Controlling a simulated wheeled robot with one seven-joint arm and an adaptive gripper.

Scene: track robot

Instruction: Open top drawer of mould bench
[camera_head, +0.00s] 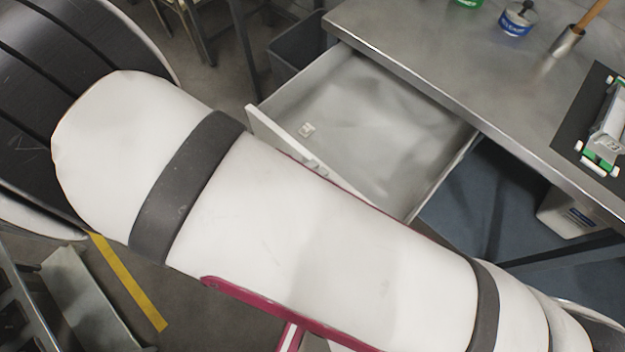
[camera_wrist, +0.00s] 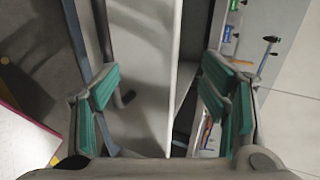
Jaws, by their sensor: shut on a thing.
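The mould bench (camera_head: 420,55) has a bare steel top.
A dark bin (camera_head: 297,48) stands left of the drawer. A pale container (camera_head: 570,213) stands under the bench. Yellow tape (camera_head: 130,283) marks the floor.

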